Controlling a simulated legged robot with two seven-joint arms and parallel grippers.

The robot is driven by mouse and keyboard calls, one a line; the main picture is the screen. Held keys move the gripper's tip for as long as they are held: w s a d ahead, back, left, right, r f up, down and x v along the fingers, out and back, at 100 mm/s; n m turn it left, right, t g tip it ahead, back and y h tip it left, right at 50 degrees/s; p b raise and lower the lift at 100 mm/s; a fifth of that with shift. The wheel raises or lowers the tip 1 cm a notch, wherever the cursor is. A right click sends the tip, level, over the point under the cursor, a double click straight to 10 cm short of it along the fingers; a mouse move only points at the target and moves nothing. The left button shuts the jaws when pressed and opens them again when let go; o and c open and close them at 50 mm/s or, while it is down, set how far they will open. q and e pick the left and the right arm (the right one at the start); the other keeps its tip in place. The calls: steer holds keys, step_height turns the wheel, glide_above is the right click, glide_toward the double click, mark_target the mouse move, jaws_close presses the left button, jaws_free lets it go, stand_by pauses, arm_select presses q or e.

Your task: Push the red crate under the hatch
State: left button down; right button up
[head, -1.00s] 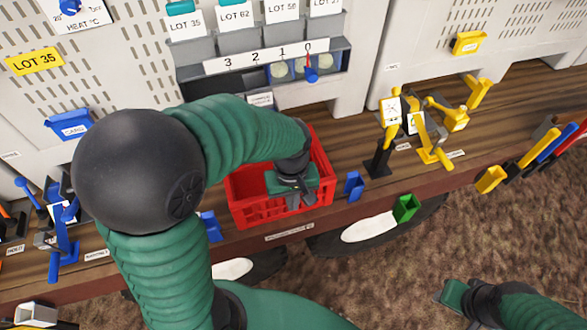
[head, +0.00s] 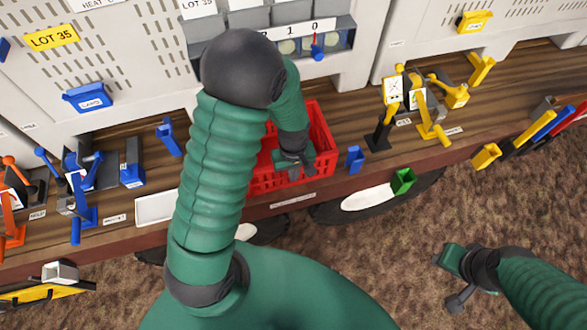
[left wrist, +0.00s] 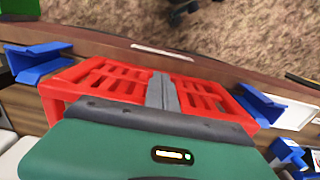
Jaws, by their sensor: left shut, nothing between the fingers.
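The red crate (head: 322,138) stands on the wooden bench below the numbered grey bin unit; my left arm covers its left part. My left gripper (head: 294,172) points down into the crate near its front wall, shut and empty. In the left wrist view, its grey fingers (left wrist: 162,92) lie between two slotted parts of the red crate (left wrist: 110,80); I cannot tell whether they touch it. My right gripper (head: 450,260) hangs over the carpet, away from the bench; its jaw state is unclear. I cannot tell which part is the hatch.
Yellow levers (head: 420,110) stand farther right. A white panel (head: 155,208) and blue levers (head: 85,190) are at left.

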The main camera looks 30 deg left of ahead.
arm_select(q)
steer(key=shift+a, duration=0.15)
steer(key=w+a+b, duration=0.1)
steer(key=w+a, duration=0.6)
steer(key=a, duration=0.1)
steer(key=shift+s+d, duration=0.1)
